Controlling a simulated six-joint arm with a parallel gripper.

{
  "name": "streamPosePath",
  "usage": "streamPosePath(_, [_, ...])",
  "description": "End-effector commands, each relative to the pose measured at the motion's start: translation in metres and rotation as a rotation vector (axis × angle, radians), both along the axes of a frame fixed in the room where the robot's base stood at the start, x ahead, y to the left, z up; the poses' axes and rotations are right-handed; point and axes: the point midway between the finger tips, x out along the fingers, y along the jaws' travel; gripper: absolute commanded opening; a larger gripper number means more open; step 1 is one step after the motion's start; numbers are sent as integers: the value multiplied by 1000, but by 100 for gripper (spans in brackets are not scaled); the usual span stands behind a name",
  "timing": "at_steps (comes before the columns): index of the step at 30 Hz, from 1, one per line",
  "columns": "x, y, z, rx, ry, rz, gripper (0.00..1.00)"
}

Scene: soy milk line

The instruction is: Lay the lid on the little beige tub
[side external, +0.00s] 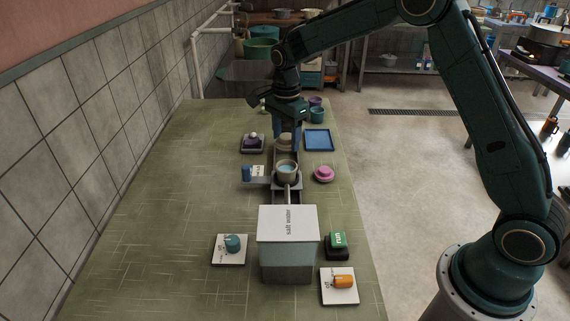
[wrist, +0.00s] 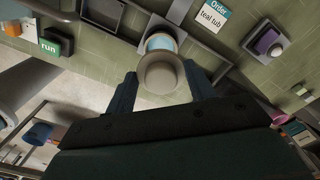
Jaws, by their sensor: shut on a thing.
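The little beige tub (side external: 287,178) stands upright on the narrow line in the middle of the table, with pale blue liquid inside. It also shows in the wrist view (wrist: 160,34), partly covered by what I hold. My gripper (side external: 286,147) is shut on a round beige lid (wrist: 160,73), which sits between both fingers in the wrist view. In the side view the lid (side external: 284,142) is partly hidden by the fingers. It is held just behind the tub, toward the far end of the line, and appears apart from it.
The salt water tank (side external: 288,225) stands in front of the tub. A pink round piece (side external: 324,173) and a blue tray (side external: 319,140) lie right of the line. An order card (wrist: 211,16) reads "teal tub". A purple-topped device (side external: 252,142) stands left.

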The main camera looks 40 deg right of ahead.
Motion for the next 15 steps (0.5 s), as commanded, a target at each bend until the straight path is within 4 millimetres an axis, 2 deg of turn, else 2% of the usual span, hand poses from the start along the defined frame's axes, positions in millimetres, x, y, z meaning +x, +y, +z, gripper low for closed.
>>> streamPosePath(8, [-1,0,-5,0,1,0,33])
streamPosePath(15, [-1,0,-17,-1,3,0,33])
